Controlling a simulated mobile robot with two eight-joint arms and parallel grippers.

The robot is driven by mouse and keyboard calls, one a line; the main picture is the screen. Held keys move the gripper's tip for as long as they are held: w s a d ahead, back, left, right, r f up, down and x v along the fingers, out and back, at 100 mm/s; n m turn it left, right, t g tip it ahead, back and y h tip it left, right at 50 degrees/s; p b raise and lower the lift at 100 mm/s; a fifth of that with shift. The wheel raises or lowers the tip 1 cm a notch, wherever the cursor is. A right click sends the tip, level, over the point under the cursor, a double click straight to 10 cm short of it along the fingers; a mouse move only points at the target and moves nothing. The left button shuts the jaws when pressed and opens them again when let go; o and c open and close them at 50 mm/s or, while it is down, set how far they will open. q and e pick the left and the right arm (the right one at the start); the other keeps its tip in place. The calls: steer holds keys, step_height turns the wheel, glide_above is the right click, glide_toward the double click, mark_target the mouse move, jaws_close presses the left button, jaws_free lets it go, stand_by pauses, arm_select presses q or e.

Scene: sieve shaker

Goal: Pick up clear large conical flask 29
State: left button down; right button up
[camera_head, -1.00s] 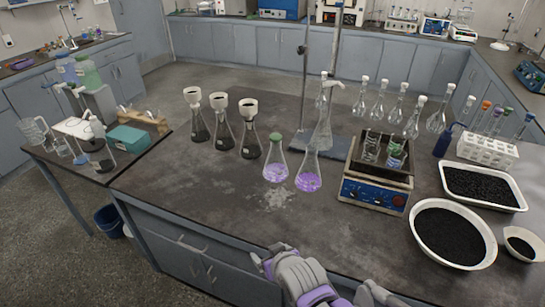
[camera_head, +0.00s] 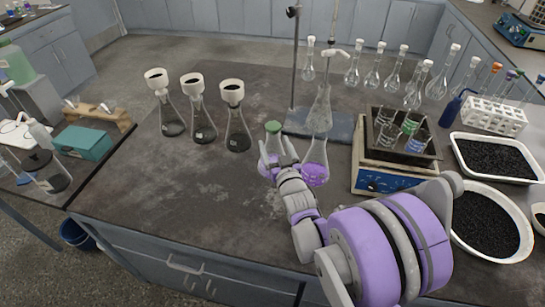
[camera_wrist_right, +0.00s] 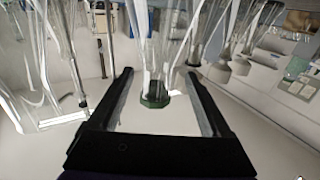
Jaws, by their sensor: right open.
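Two conical flasks with purple liquid stand side by side near the middle of the bench. One has a green stopper (camera_head: 273,127); the other is an open-topped clear flask (camera_head: 316,160). No number is readable, so I cannot tell which is 29. My right gripper (camera_head: 279,153) is at the green-stoppered flask and partly hides its body. In the right wrist view, the gripper (camera_wrist_right: 158,76) is open, with the green stopper (camera_wrist_right: 154,96) between its two fingers. I cannot tell whether a finger touches the glass. My left gripper is not in view.
Several flasks with dark contents and white funnels (camera_head: 192,80) stand to the left. A blue instrument (camera_head: 372,184) and a retort stand (camera_head: 296,60) are close on the right and behind. Trays of black granules (camera_head: 485,222) lie at right. The front-left bench is clear.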

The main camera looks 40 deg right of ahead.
steer(key=x, duration=0.6)
steer(key=shift+w+d+f, duration=0.2)
steer(key=shift+w+d, duration=0.05)
steer(key=shift+d, duration=0.1)
steer(key=shift+c, duration=0.3)
jaws_close()
